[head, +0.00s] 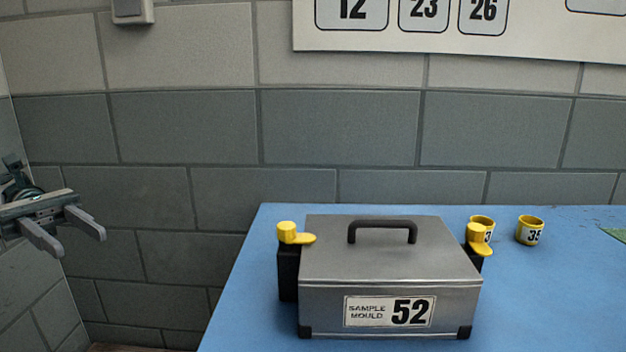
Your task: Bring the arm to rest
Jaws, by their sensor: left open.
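My left gripper (72,234) is at the left edge of the head view, in front of the grey block wall and clear of the table. Its two grey fingers are apart and nothing is between them. It is well to the left of the metal box and touches nothing that I can see. My right gripper is not in view.
A blue table (245,300) holds a grey metal box (375,265) labelled "SAMPLE MOULD 52", with a black handle and yellow side levers. Two yellow numbered rings (530,230) stand behind it at right. A green piece (615,233) lies at the right edge.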

